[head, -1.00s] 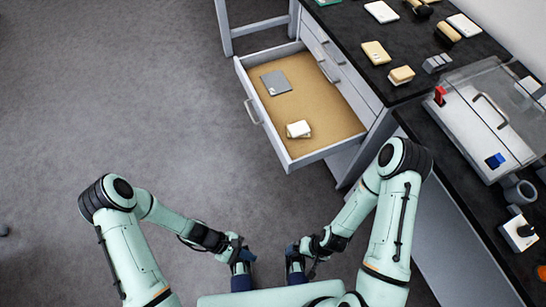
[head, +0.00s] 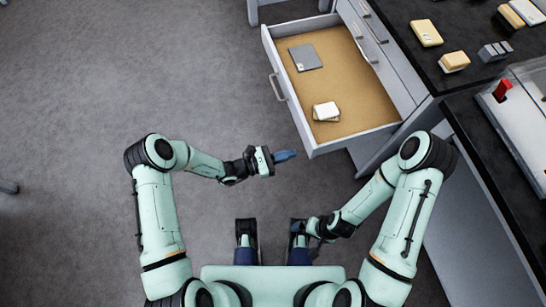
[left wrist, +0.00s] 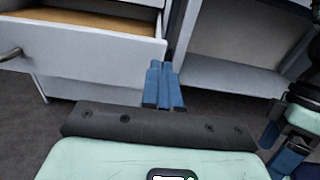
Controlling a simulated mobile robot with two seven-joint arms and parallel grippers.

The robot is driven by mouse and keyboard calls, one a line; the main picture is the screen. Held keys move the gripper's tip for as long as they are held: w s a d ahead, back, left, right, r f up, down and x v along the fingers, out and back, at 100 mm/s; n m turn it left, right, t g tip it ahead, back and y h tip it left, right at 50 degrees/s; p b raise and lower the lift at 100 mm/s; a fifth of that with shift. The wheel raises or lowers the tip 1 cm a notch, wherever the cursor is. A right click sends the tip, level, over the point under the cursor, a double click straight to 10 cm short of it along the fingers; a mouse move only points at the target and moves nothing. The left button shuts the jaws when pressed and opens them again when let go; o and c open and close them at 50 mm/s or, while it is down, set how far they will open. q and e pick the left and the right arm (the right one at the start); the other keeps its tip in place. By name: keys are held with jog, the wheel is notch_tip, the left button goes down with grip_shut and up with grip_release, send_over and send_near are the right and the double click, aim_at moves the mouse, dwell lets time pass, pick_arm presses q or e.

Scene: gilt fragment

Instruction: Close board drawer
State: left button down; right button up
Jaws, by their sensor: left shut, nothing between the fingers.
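The board drawer (head: 345,139) is pulled out of the grey cabinet, its tan floor showing. A dark grey flat piece (head: 305,58) and a small stack of white pieces (head: 326,111) lie inside it. Its bar handle (head: 278,88) is on the left-facing front. In the left wrist view the drawer (left wrist: 90,45) is at the upper left. My left gripper (head: 286,156) is shut and empty, just left of the drawer's near front corner, apart from it in the head view. My right gripper (head: 297,228) is low near my base; its fingers are too unclear to judge.
A dark worktop (head: 455,22) with several small blocks runs along the right. A clear-lidded machine (head: 520,125) stands on the lower right counter. In the left wrist view an open grey shelf space (left wrist: 235,55) is right of the drawer.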

aim_at(312, 148)
pick_arm(q)
jog(key=shift+x, duration=2.8)
pick_arm(e)
jog(key=shift+w+f, duration=0.1)
jog(key=shift+f, duration=0.15)
